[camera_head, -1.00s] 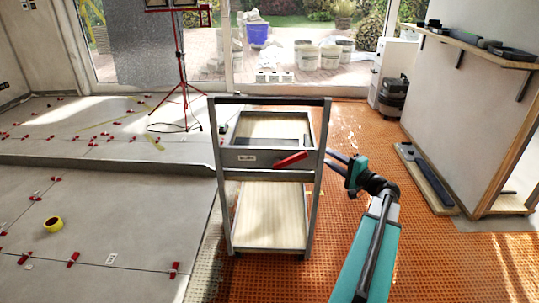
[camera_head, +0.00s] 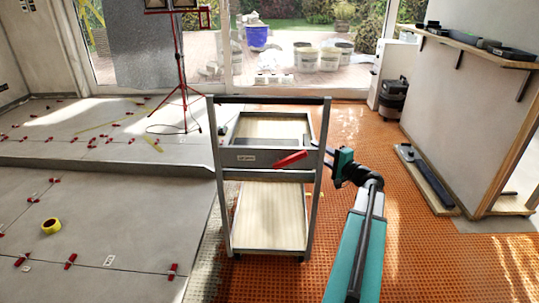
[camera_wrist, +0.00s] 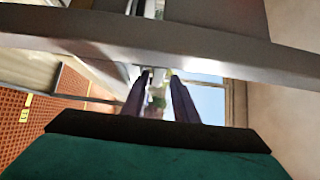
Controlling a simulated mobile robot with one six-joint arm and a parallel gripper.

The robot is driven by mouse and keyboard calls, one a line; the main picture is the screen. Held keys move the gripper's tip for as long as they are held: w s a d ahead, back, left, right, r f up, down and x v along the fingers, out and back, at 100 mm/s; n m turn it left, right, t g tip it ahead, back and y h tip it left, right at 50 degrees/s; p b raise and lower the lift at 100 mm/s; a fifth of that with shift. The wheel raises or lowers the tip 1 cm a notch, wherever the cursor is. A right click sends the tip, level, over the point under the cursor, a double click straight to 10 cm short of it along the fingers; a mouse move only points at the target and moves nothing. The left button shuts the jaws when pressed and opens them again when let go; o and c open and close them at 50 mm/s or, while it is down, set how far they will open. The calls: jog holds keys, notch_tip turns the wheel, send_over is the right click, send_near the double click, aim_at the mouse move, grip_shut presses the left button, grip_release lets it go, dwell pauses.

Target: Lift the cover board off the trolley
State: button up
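The trolley (camera_head: 215,150) is a grey metal frame with a dark push bar, a top tray and a lower shelf. A pale board (camera_head: 268,128) lies inside the top tray; I take it as the cover board. My gripper (camera_head: 321,145) is at the right side of the trolley, close to the tray's right edge. In the wrist view my gripper (camera_wrist: 161,88) has two dark fingers spread apart with nothing held between them. A grey bar of the trolley (camera_wrist: 230,62) crosses just beyond the fingertips. Whether they touch it cannot be told.
A red-handled tool (camera_head: 290,159) is at the tray's front. The lower shelf (camera_head: 270,218) is pale and bare. A red tripod stand (camera_head: 184,90) stands behind left. A shelf wall (camera_head: 470,110) and a vacuum (camera_head: 393,98) are on the right. Orange matting (camera_head: 420,255) is open at right.

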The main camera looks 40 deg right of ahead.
jog(key=w+b, duration=0.1)
jog(key=w, duration=0.2)
jog(key=shift+w+f, duration=0.15)
jog(key=shift+w, duration=0.45)
grip_shut()
dwell(1.2)
jog(key=shift+r, duration=0.2)
